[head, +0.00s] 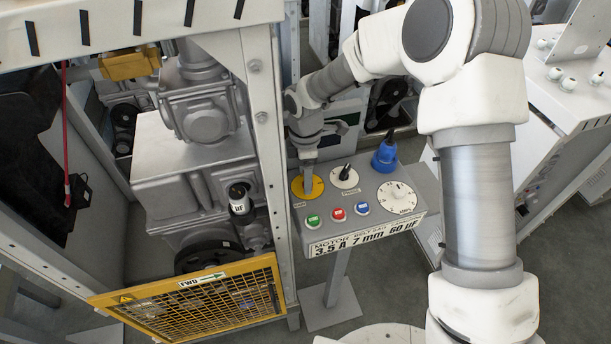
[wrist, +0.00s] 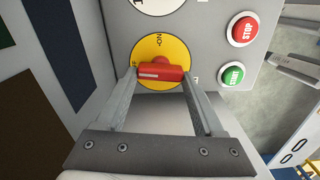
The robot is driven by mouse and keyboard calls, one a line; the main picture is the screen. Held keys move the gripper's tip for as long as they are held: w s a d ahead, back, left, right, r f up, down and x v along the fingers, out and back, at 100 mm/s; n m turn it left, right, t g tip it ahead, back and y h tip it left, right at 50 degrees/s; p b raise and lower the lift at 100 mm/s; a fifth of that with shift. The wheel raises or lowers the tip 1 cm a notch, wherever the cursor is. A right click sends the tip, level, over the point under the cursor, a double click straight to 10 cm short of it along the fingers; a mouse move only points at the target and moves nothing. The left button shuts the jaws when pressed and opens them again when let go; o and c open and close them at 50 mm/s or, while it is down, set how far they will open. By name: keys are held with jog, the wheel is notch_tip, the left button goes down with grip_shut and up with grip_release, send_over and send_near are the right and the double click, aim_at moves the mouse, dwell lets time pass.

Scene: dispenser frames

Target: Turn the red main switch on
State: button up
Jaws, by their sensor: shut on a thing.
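The red main switch (wrist: 160,70) is a red handle on a round yellow plate (wrist: 158,48) in the wrist view. The handle lies crosswise in that picture, with a pale mark towards its left end. My gripper (wrist: 159,75) is shut on the handle, one finger at each end. In the head view my gripper (head: 308,186) reaches down onto the yellow plate (head: 298,190) at the panel's left and hides the handle.
The grey control panel (head: 348,223) also carries a black selector (head: 345,172), a white dial (head: 397,197), a blue plug (head: 384,157), and green (head: 313,221), red (head: 338,214) and blue (head: 362,208) buttons. A metal frame post (head: 268,130) stands close left of my gripper.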

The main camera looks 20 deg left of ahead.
jog(key=m+b, duration=0.3)
jog(key=m, duration=0.1)
jog(key=shift+w+f, duration=0.1)
jog(key=m+b, duration=0.2)
jog(key=m, duration=0.3)
jog(key=shift+w, duration=0.15)
jog(key=m+b, duration=0.2)
jog(key=m, duration=0.2)
jog(key=shift+w+d+m+b, duration=0.1)
jog(key=shift+m+b, duration=0.35)
jog(key=shift+m, duration=1.25)
jog(key=shift+r, duration=0.2)
jog(key=o, duration=1.4)
